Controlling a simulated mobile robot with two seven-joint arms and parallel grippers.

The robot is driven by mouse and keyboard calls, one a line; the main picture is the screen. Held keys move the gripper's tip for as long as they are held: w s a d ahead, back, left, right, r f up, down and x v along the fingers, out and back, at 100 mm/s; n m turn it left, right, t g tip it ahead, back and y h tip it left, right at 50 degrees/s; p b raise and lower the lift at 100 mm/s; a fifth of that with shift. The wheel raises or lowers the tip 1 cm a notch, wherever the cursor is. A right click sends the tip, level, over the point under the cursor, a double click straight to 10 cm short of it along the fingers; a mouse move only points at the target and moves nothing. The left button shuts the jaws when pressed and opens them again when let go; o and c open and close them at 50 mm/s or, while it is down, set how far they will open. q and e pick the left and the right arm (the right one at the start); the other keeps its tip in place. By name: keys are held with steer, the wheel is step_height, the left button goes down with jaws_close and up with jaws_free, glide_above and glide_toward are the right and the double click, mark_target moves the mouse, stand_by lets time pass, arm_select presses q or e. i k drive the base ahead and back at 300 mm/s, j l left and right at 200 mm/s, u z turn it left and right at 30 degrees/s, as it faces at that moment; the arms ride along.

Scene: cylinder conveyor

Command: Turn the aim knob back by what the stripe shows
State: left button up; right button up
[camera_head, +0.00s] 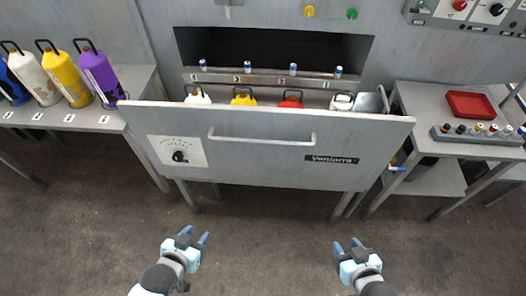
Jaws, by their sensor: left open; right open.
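The likely aim knob is a small black knob (180,156) on a white scale plate (176,151), at the left of a grey front panel (260,165). Its pointer is too small to read, and I cannot make out a stripe. My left gripper (195,237) is open and empty over the floor, below and in front of the panel. My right gripper (347,246) is open and empty over the floor, further right. Neither touches anything. Behind the panel, white, yellow, red and white cylinders (243,97) show only their tops.
A horizontal bar handle (262,138) crosses the panel. Several coloured bottles (101,74) stand on the left table (90,121). The right table (411,147) holds a red tray (470,105) and a rack of small knobs (480,134). The floor in front is clear.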

mark_target(178, 156)
steer(key=u, duration=1)
steer(key=i+l+z, duration=0.1)
steer(key=z, duration=0.3)
steer(key=i+l+z, duration=0.15)
steer(key=z, duration=0.2)
steer(key=i+l+z, duration=0.15)
steer(key=z, duration=0.25)
steer(key=i+z, duration=0.15)
steer(key=z, duration=0.2)
steer(key=k+j, duration=0.1)
steer(key=j, duration=0.55)
steer(key=k+j+u, duration=0.1)
steer(key=j, duration=0.6)
steer(key=k+j+u, duration=0.1)
steer(key=j, duration=0.55)
steer(key=k+j, duration=0.1)
steer(key=j, duration=0.6)
